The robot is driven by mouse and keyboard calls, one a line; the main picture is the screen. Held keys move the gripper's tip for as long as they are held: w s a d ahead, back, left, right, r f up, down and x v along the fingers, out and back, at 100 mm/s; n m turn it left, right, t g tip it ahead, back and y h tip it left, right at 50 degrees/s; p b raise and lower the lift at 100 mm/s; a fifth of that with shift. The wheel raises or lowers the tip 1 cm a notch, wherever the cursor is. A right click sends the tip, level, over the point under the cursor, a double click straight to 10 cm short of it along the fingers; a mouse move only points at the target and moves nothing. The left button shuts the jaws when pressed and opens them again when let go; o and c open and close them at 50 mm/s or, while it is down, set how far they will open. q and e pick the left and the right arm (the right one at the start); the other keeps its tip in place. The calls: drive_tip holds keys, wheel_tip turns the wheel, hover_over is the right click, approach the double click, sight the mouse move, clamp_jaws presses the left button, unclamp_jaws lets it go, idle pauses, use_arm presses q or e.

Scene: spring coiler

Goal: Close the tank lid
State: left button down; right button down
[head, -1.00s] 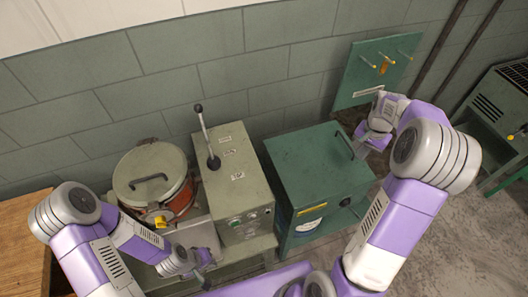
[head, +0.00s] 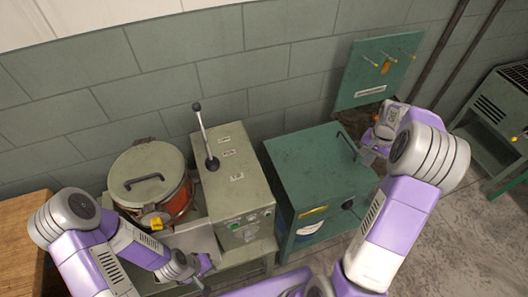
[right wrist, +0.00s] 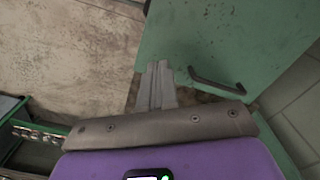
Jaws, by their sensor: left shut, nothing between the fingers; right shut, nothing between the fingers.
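The green tank box (head: 310,222) stands right of centre in the head view. Its flat green lid (head: 305,165) lies over the top and looks level; I cannot tell whether a small gap remains under its edge. A dark bar handle (head: 348,143) sits near the lid's right edge, and it also shows in the right wrist view (right wrist: 218,84). My right gripper (head: 366,156) is shut and empty beside the lid's right edge, close to the handle; its fingertips show in the right wrist view (right wrist: 160,70). My left gripper (head: 204,265) is shut and empty at lower left, away from the tank.
A round pot with a handled lid (head: 148,170) and a grey-green control box (head: 235,180) with an upright lever stand left of the tank. A green wall panel with pegs (head: 375,68) is behind it. Open floor (head: 440,225) lies to the right.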

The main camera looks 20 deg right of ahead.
drive_tip(key=b, duration=0.4)
hover_over(362, 178)
drive_tip(key=shift+f, duration=3)
drive_tip(key=shift+r+p, duration=0.15)
drive_tip(key=shift+p, duration=0.15)
wheel_tip(362, 178, up, 8)
drive_tip(key=p, duration=0.6)
